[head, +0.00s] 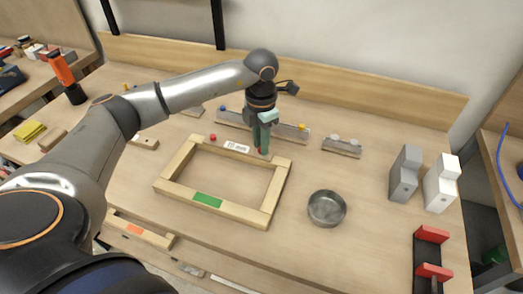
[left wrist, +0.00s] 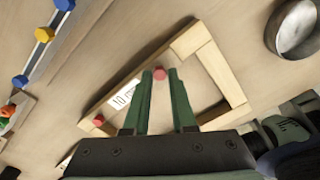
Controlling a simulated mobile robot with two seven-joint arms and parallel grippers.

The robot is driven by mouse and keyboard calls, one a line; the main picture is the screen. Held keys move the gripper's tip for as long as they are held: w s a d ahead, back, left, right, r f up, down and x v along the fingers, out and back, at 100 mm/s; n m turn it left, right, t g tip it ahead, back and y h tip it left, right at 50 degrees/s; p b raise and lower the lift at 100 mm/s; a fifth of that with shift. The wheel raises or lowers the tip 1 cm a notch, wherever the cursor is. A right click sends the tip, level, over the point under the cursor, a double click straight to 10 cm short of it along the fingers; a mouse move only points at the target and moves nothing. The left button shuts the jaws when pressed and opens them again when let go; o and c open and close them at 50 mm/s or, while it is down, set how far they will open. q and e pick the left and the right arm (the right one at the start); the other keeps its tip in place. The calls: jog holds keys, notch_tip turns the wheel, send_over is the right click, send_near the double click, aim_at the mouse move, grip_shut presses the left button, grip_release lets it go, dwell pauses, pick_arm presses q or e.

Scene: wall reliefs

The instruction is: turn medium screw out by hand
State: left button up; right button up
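A light wooden frame (head: 173,177) lies flat on the workbench, with a white label and a green patch on it. A red screw (head: 213,137) stands at its back left corner. My left gripper (head: 262,150) points down over the back right corner. In the left wrist view, its two green fingers (left wrist: 160,78) stand apart with a red hex screw head (left wrist: 160,73) between their tips. Whether the fingers press on this head or only flank it, I cannot tell. The screw's shaft is hidden. My right gripper is not in view.
A round metal bowl (head: 327,208) stands right of the frame. Behind are a rail with blue and yellow screws (head: 290,132) and a smaller rack (head: 342,148). Grey and white blocks (head: 405,172) and a red-and-black stand (head: 430,268) are at the right.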

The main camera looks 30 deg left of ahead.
pick_arm(q)
jog(key=shift+o, duration=0.6)
